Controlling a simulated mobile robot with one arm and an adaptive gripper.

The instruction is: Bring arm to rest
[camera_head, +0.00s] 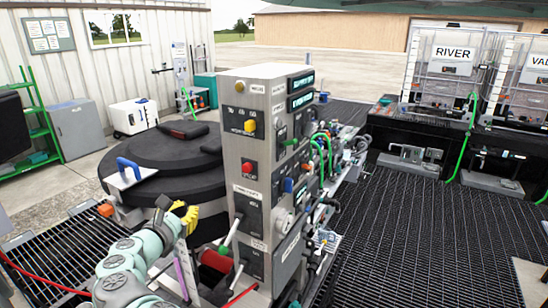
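My arm (125,262), with pale teal and grey joints, rises from the bottom left and bends up toward the front of the grey control panel. My gripper (187,214) appears to be the dark part with yellow ends at the arm's far end, just left of the panel. It is small and partly overlapped by the arm, so its fingers cannot be told apart. No held object can be made out. The grey control panel (246,150) stands upright close to the right of the gripper, with a yellow switch, a red button and lever handles on its face.
A red-ended cylinder (216,260) and upright bars are close to the arm's right. Hoses and fittings line the panel's right side. Open black grating (430,240) lies at right.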

